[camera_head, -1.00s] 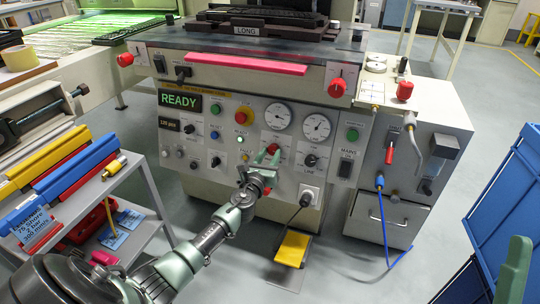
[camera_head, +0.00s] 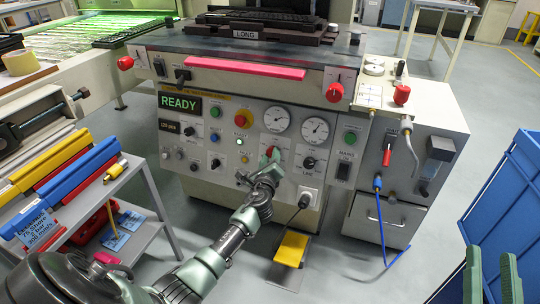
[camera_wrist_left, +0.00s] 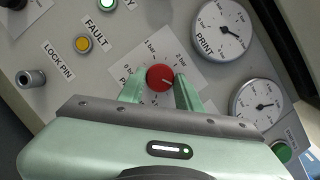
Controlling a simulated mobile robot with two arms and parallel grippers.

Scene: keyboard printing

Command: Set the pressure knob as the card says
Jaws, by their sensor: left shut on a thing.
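The red pressure knob (camera_wrist_left: 160,77) sits on a white scale plate with 1 bar and 2 bar marks in the left wrist view. Its pointer direction is too small to read surely. My left gripper (camera_wrist_left: 160,95) is shut on this knob, one green finger on each side. In the head view the left gripper (camera_head: 270,165) reaches the panel below the two gauges and mostly covers the knob. A blue card (camera_head: 38,228) at the lower left carries white writing, including 2 bar. My right gripper (camera_head: 492,272) is at the lower right, its green fingers apart and empty.
A PRINT gauge (camera_wrist_left: 222,30) and a second gauge (camera_wrist_left: 258,105) are close to the knob. A yellow FAULT lamp (camera_wrist_left: 82,44) and the lock pin (camera_wrist_left: 30,78) are left of it. A trolley (camera_head: 150,195) with colored bars stands left; a blue bin (camera_head: 510,190) stands right.

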